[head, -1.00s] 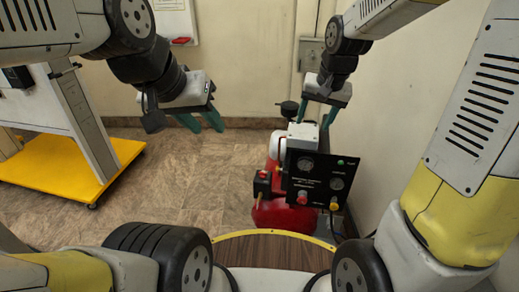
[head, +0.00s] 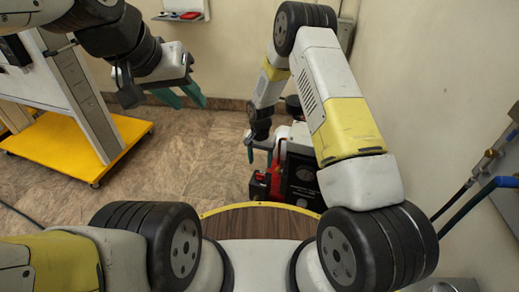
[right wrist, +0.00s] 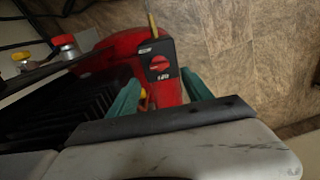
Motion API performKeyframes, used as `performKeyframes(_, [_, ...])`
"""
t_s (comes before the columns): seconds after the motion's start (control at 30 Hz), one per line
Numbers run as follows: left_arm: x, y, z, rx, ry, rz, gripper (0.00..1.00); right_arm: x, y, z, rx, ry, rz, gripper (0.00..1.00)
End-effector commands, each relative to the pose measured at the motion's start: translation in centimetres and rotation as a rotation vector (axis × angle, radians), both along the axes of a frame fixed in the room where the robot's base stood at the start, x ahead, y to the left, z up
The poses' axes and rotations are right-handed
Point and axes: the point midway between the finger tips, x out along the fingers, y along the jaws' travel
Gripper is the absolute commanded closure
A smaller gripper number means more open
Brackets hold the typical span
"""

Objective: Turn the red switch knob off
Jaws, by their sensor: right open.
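The red switch knob (right wrist: 159,63) sits on a black switch box (right wrist: 157,55) with a white label, fixed to the red compressor (right wrist: 112,62). In the right wrist view the knob lies just beyond the tips of my right gripper (right wrist: 163,82), roughly centred between them. That gripper is open and empty; contact with the knob does not show. In the head view the right gripper (head: 261,152) hangs above the switch box (head: 258,186), and my right arm hides much of the compressor. My left gripper (head: 188,98) is open and empty, up at the left.
A black gauge panel (head: 301,178) stands right of the switch box. Red and yellow knobs (right wrist: 66,43) show at the left of the right wrist view. A yellow-based stand (head: 60,150) is at the left. Hoses (head: 470,195) hang by the right wall. The floor left of the compressor is clear.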

Motion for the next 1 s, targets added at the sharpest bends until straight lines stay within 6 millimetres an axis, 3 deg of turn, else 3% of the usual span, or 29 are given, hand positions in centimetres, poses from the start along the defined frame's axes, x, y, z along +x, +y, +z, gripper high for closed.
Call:
performKeyframes(0.4, [0.0, 0.0, 0.0, 0.000, 0.000, 0.000, 0.64, -0.1, -0.1, -6.2, 0.000, 0.002, 0.000, 0.42])
performKeyframes(0.8, [0.0, 0.0, 0.0, 0.000, 0.000, 0.000, 0.64, -0.1, -0.1, -7.1, -0.001, 0.001, 0.000, 0.42])
performKeyframes(1.0, [0.0, 0.0, 0.0, 0.000, 0.000, 0.000, 0.64, -0.1, -0.1, -7.1, -0.001, 0.001, 0.000, 0.79])
